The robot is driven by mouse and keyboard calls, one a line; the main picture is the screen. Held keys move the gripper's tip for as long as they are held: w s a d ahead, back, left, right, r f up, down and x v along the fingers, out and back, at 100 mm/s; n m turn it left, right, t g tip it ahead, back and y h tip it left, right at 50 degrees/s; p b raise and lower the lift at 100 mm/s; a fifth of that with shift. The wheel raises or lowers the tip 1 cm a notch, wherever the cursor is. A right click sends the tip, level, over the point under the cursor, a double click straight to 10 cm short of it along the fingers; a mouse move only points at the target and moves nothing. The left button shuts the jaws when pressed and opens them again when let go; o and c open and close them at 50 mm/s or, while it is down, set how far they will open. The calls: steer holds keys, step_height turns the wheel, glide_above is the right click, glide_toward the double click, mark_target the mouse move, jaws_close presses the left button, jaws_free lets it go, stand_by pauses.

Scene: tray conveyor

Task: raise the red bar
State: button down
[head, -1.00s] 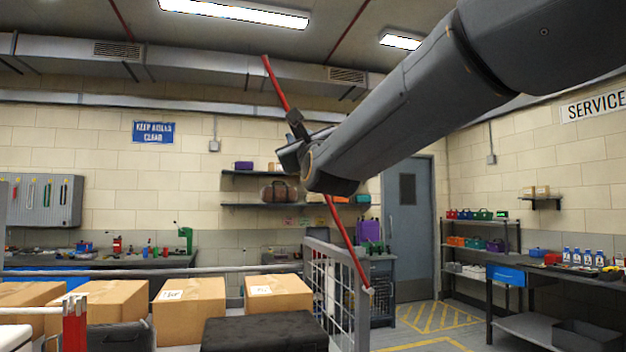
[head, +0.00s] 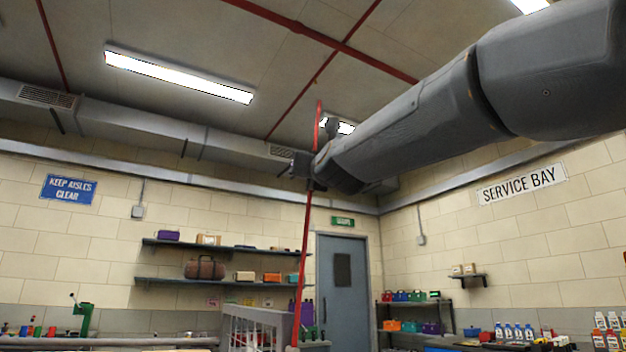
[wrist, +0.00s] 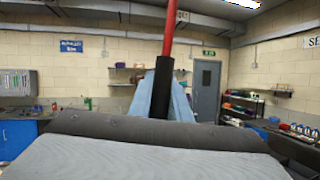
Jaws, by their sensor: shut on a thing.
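The red bar (head: 306,228) is a long thin pole. In the head view it stands almost upright, leaning slightly to the right at its top. My gripper (head: 309,166) is shut on its upper part, with a short length of bar showing above. The bar's lower end is down by a grey mesh fence, near the bottom edge of the view.
The grey mesh fence (head: 257,325) stands just left of the bar's lower part. Behind are wall shelves (head: 215,246), a blue-grey door (head: 343,290) and a rack of coloured boxes on the right. Ceiling lamps (head: 178,77) and red pipes run overhead.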

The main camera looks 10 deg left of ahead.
steer(key=shift+w+f, duration=0.2)
steer(key=shift+f, duration=0.05)
steer(key=c, duration=2.1)
jaws_free()
steer(key=shift+d, duration=0.1)
steer(key=o, duration=0.5)
steer(key=shift+w+d, duration=0.15)
steer(key=shift+d, duration=0.05)
steer(key=shift+c, duration=0.2)
steer(key=b, duration=0.3)
glide_above(309, 204)
steer(key=s+d, duration=0.2)
steer(key=d, duration=0.1)
steer(key=shift+f, duration=1.35)
steer(key=shift+w+a, duration=0.15)
steer(key=shift+w, duration=0.05)
